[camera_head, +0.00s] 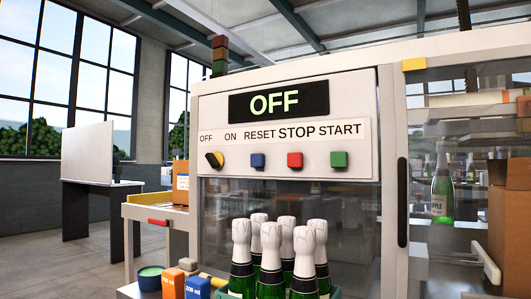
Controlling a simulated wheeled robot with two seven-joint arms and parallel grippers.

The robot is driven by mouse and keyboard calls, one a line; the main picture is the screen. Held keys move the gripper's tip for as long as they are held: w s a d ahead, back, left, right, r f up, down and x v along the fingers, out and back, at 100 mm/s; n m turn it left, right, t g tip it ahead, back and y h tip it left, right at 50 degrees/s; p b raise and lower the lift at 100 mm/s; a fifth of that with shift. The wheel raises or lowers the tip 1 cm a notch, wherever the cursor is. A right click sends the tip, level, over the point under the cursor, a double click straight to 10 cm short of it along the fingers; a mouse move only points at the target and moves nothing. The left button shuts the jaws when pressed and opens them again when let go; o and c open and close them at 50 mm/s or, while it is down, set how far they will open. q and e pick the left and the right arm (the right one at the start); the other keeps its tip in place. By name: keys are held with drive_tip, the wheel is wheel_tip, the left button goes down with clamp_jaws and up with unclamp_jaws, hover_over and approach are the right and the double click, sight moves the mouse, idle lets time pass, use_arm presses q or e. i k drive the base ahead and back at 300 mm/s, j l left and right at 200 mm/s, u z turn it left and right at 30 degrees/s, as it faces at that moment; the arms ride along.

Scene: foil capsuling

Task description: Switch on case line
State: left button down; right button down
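The case line's control panel (355,160) faces me on the front of a light grey machine. Its black display (279,102) reads OFF in green letters. Below it is a label strip with OFF, ON, RESET, STOP and START. A black and yellow rotary switch (214,159) sits under the OFF and ON labels, its yellow part slanting toward the upper left. A blue button (257,161), a red button (295,160) and a green button (339,159) sit to its right. Neither gripper is in view.
Several foil-topped bottles (304,262) stand in front of the machine, below the panel. Orange and blue boxes (198,287) and a green-filled bowl (150,277) are at the lower left. A cardboard box (509,225) is at the right. Space directly before the panel looks clear.

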sight(217, 160)
drive_tip(key=i+j+z, duration=0.15)
drive_tip(key=j+z, duration=0.15)
drive_tip(key=j, duration=0.2)
drive_tip(key=i+j+z, duration=0.25)
drive_tip(key=j, duration=0.3)
drive_tip(key=j+z, duration=0.3)
drive_tip(key=j, duration=0.25)
drive_tip(key=k, duration=0.05)
